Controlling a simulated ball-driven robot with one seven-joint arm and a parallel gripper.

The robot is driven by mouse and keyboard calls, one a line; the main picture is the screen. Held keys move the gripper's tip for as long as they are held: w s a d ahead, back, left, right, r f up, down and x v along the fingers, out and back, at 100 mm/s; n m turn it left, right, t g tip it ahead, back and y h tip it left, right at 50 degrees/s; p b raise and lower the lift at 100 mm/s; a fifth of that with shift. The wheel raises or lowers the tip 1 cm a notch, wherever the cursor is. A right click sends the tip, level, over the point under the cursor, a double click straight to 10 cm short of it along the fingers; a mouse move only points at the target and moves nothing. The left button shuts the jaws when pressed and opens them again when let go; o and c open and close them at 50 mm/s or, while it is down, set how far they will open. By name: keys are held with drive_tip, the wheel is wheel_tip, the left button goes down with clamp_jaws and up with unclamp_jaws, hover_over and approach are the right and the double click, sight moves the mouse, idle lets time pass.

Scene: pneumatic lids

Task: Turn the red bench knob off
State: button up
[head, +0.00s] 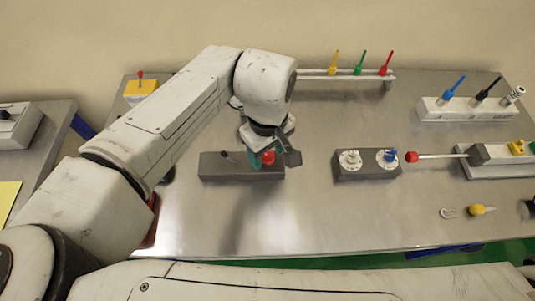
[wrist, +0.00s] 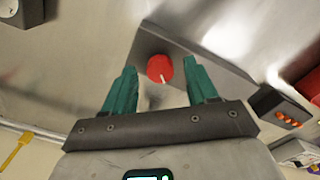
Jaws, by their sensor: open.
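The red bench knob (head: 268,158) sits on the right part of a dark grey block (head: 215,170) on the metal bench. In the wrist view the red knob (wrist: 160,66) is round with a white pointer mark toward the picture's bottom. My gripper (wrist: 160,82) is open, its two teal fingers on either side of the knob, with gaps showing between. In the head view my gripper (head: 266,160) is above the block and partly hides it. I cannot tell whether the fingertips are down at knob height.
To the right stands a dark box (head: 368,176) with a white dial (head: 350,160) and a blue knob (head: 390,155). A red-tipped rod (head: 412,157) points toward it. A rack with colored tools (head: 340,73) stands at the back. The bench front is mostly clear.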

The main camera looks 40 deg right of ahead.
drive_tip(key=shift+f, duration=0.15)
drive_tip(key=shift+c, duration=0.4)
drive_tip(key=c, duration=1)
